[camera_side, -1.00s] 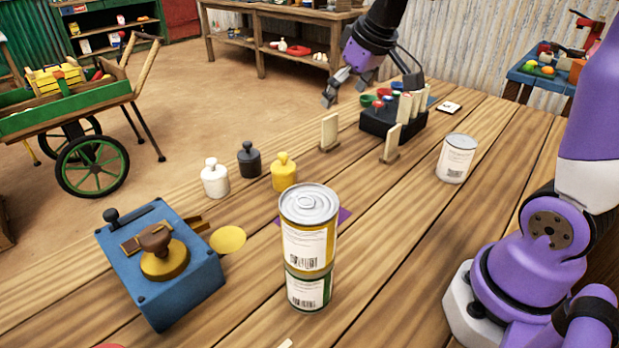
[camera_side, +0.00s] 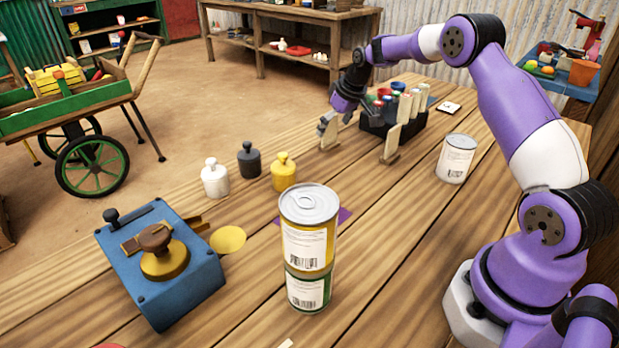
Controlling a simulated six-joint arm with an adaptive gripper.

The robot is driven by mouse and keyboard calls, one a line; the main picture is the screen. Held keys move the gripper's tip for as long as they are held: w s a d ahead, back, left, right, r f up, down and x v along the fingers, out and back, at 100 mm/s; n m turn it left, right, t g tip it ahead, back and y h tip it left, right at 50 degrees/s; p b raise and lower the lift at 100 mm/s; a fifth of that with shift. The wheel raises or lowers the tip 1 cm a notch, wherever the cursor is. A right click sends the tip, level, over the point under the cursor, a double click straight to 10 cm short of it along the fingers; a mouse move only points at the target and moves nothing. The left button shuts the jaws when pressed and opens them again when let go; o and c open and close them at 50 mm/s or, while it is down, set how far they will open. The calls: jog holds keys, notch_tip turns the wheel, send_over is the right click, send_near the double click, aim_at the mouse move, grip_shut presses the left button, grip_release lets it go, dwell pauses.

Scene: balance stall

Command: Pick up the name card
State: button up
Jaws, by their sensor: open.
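Two pale upright cards in small wooden stands are on the table; I cannot tell which is the name card, and no writing is readable. The left upright card (camera_side: 330,139) stands at the table's far left edge. My gripper (camera_side: 328,123) is open at its upper part and partly hides it; I cannot tell whether the fingers touch it. The right upright card (camera_side: 391,142) stands apart, nearer the camera. A small flat white-and-dark card (camera_side: 449,107) lies farther back on the table.
A black rack (camera_side: 408,130) with coloured-top items stands just behind the cards. A lone can (camera_side: 456,158) is at right.

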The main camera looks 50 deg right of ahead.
aim_at(331, 132)
jog(key=x, duration=0.3)
jog(key=shift+f, duration=0.15)
jog(key=c, duration=1.3)
